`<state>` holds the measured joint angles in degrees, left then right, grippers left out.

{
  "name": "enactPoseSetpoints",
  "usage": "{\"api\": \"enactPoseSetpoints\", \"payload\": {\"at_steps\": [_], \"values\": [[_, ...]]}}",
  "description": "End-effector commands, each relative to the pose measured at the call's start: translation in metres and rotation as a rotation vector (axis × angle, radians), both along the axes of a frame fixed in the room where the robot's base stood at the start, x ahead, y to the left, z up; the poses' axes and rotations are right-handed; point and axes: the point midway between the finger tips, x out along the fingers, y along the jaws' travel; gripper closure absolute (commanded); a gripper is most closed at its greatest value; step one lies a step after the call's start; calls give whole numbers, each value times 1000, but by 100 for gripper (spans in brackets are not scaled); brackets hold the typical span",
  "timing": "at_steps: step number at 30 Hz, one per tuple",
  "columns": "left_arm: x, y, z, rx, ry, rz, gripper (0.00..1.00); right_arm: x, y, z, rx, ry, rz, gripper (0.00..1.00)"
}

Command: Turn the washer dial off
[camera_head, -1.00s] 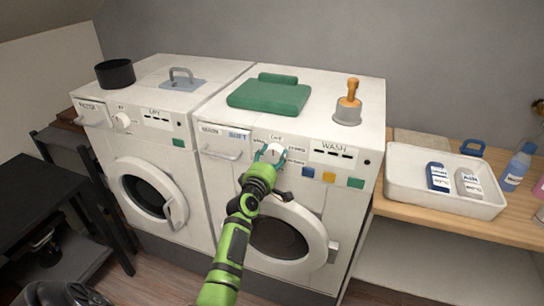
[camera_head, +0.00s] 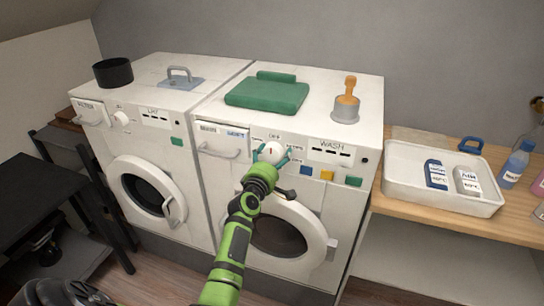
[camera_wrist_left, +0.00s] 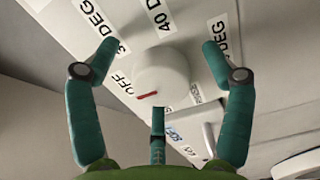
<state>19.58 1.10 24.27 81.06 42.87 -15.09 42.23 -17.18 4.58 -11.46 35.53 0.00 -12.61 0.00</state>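The washer (camera_head: 215,165) is the right-hand white machine, with WASH on its panel. Its round white dial (camera_head: 271,151) sits mid-panel below a label; in the left wrist view the dial (camera_wrist_left: 162,72) has a red mark on its lower-left part, near the OFF label (camera_wrist_left: 122,82). Several degree labels surround it. My left gripper (camera_head: 272,157) is open in front of the dial. In the left wrist view its teal fingers (camera_wrist_left: 160,52) are spread on either side, with gaps to the dial; a third finger stands below. My right gripper is not in view.
A dryer (camera_head: 150,145) stands left of the washer.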

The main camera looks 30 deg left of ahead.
Motion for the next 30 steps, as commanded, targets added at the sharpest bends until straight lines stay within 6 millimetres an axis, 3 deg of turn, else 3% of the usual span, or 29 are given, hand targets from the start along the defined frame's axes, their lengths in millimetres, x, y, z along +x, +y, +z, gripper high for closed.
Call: {"api": "enactPoseSetpoints", "payload": {"at_steps": [14,30], "values": [[-9,2,3,6,-6,7,20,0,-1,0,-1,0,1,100],[-103,-22,2,6,-2,4,20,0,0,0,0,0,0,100]]}}
